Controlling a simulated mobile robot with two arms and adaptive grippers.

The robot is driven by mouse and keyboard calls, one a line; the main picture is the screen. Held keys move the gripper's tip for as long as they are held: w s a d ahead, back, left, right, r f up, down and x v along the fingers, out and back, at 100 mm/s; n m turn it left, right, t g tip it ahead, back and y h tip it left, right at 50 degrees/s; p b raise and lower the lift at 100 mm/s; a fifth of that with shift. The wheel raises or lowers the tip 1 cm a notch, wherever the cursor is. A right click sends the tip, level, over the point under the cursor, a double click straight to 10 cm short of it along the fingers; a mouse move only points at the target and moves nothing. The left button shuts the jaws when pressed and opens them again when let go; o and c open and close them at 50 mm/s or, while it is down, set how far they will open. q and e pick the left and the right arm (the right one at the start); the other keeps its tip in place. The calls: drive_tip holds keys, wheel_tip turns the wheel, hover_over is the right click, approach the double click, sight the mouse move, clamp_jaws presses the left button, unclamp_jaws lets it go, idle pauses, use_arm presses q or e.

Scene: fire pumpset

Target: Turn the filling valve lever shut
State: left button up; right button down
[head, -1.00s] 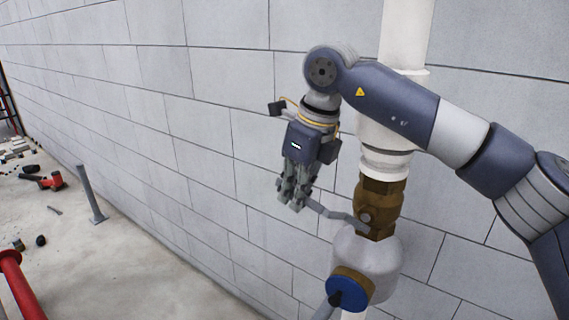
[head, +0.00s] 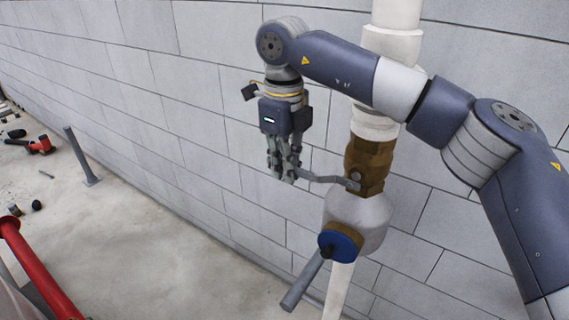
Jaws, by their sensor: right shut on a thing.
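The filling valve (head: 370,166) is a brass body on the white vertical pipe, right of the picture's middle. Its grey lever (head: 325,179) sticks out to the left from the valve, roughly level. My right gripper (head: 283,178) points down and is shut on the lever's outer end. The fingers hide that end. My left gripper is not in view.
Below the valve are a white rounded fitting (head: 357,218) and a blue round part (head: 340,243) with a grey handle (head: 302,281) slanting down left. A block wall (head: 200,120) stands close behind. A red pipe (head: 38,272), a grey post (head: 82,156) and a red tool (head: 38,145) are at left.

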drive_tip(key=c, duration=1.8)
unclamp_jaws()
drive_tip(key=shift+s+f, duration=0.1)
drive_tip(key=shift+o, duration=0.2)
wheel_tip(320, 180, up, 12)
drive_tip(key=shift+a, duration=0.2)
